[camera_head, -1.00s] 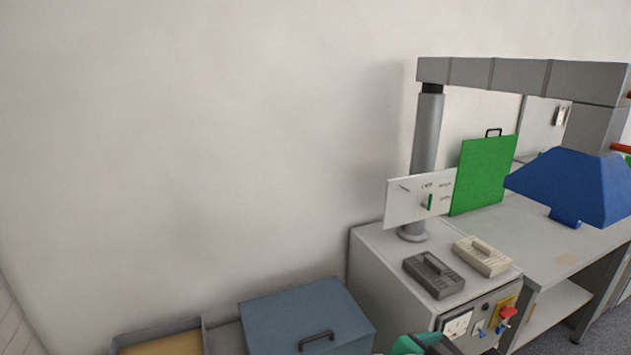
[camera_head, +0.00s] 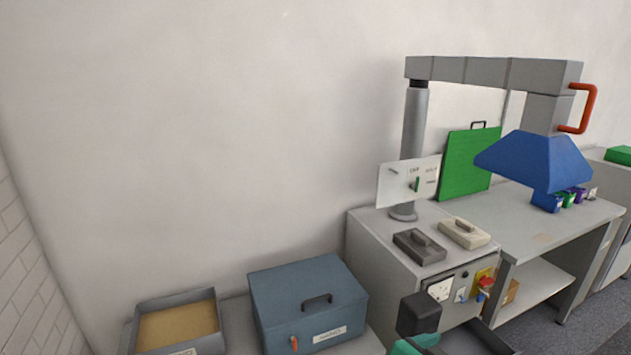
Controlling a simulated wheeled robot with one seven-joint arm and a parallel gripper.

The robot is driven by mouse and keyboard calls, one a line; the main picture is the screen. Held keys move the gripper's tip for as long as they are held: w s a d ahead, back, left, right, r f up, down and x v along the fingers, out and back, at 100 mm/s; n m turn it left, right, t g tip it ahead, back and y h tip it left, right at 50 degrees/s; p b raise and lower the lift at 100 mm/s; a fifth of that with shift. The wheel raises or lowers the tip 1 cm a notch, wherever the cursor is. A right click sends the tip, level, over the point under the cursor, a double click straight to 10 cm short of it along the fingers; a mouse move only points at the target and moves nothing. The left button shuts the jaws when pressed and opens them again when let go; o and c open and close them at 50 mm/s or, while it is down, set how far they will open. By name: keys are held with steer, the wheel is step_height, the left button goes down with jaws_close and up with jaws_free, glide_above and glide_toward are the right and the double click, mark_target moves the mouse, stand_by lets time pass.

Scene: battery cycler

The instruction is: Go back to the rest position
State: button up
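Dark and teal parts of my arm show at the bottom edge, right of centre, in the head view. A black block (camera_head: 419,315) stands up there, beside dark parts further right that are cut off by the frame. I cannot make out two fingertips, so I cannot tell whether my gripper is open or shut, or whether it holds anything. These parts appear in front of the grey cabinet (camera_head: 375,255).
A blue-grey lidded box (camera_head: 310,325) and an open tray (camera_head: 178,318) stand at the lower left. A blue hood (camera_head: 535,163) hangs over the workbench (camera_head: 570,208).

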steer(key=s+a+f+n+t+y, duration=0.3)
steer(key=s+a+f+n+t, duration=0.25)
steer(key=f, duration=0.45)
steer(key=s+a+f+n+t+y, duration=0.2)
steer(key=s+a+f+n+y, duration=0.15)
steer(key=a+f+n, duration=0.4)
steer(key=s+a+f+m+y, duration=0.1)
steer(key=s+a+y, duration=0.1)
steer(key=s+a, duration=0.5)
steer(key=s+a+f+m+y, duration=0.1)
steer(key=s+a, duration=0.6)
steer(key=s, duration=0.8)
steer(key=shift+s+f+t+y, duration=0.15)
steer(key=shift+f+t+y, duration=0.2)
steer(key=shift+f+y, duration=0.15)
